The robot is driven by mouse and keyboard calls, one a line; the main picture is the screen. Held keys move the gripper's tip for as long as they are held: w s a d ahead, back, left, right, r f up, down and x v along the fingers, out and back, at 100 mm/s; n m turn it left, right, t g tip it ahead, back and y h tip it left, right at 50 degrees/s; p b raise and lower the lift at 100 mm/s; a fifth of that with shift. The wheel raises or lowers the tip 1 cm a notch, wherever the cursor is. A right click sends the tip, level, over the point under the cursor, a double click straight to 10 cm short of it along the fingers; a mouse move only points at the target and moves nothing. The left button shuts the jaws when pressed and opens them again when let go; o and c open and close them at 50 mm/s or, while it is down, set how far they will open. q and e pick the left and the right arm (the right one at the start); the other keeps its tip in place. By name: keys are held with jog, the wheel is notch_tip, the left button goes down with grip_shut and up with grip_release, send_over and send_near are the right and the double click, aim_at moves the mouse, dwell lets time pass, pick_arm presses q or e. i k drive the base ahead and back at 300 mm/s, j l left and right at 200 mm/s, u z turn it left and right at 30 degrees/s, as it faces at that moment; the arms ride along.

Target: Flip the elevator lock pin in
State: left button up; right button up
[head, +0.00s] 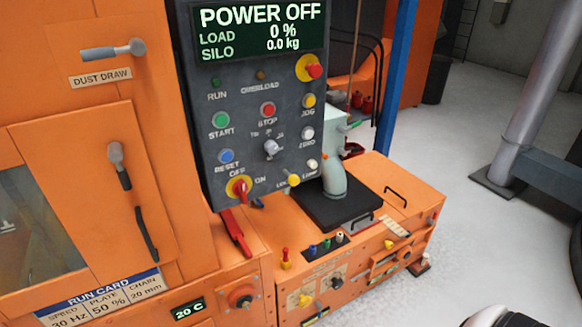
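No part is labelled as the elevator lock pin, so I cannot tell which one it is. A red lever (236,232) slants down below the control panel at the top of the orange housing. A small red-topped pin on a yellow base (285,258) stands upright on the lower orange cabinet, at its left end. A red knob with a dark surround (241,295) sits on the housing front near the "20 C" display. Neither gripper shows in the head view.
The dark control panel (262,110) reads POWER OFF, with buttons and a red-yellow switch (239,188). The lower cabinet (380,215) carries a black plate (333,206) under a pale spout (334,175). A blue post (397,60) stands behind. Grey floor (470,240) is open at right.

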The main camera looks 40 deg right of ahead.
aim_at(293, 180)
jog(key=z, duration=1.15)
